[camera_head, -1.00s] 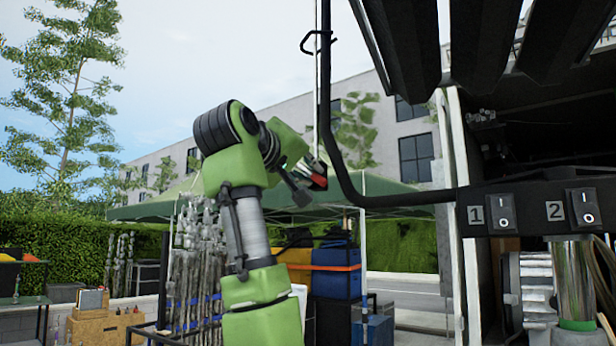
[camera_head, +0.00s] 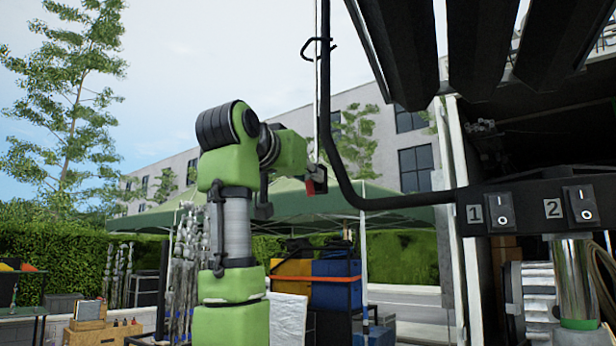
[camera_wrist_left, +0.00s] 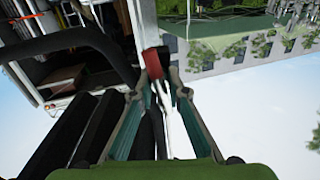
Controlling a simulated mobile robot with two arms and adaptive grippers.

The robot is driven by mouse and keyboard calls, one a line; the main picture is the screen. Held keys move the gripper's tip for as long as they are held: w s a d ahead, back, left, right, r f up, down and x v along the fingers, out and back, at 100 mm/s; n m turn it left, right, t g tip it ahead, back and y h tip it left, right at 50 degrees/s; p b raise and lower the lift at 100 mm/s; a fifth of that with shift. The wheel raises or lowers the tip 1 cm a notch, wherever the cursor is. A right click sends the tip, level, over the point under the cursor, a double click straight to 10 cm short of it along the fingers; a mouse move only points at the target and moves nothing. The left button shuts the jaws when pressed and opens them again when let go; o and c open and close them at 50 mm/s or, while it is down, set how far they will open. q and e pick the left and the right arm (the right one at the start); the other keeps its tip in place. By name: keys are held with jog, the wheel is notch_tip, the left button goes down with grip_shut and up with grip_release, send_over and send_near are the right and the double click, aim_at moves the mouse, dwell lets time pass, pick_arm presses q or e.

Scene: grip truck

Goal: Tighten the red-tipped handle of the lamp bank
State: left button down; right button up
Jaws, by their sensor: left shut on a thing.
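The lamp bank's black frame (camera_head: 400,200) and dark lamp panels (camera_head: 480,50) fill the upper right of the head view. The red-tipped handle shows as a small red patch (camera_head: 311,187) at the end of my left arm. In the left wrist view, the red tip (camera_wrist_left: 152,62) lies between the two fingers of my left gripper (camera_wrist_left: 158,90), which is shut on it. The wrist hides most of this grip in the head view. My right gripper is not in view.
Two rocker switches marked 1 (camera_head: 500,212) and 2 (camera_head: 581,205) sit on the frame at right. A thin upright pole and a bent black tube (camera_head: 335,160) stand close to my left wrist. A green canopy (camera_head: 390,212) and equipment cases are behind.

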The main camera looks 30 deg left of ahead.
pick_arm(q)
jog(key=shift+m, duration=0.3)
jog(key=c, duration=2)
grip_release()
jog(key=shift+o, duration=0.2)
jog(key=shift+s, duration=0.1)
jog(key=s+d, duration=0.2)
jog(key=s, duration=0.9)
jog(key=shift+s, duration=0.3)
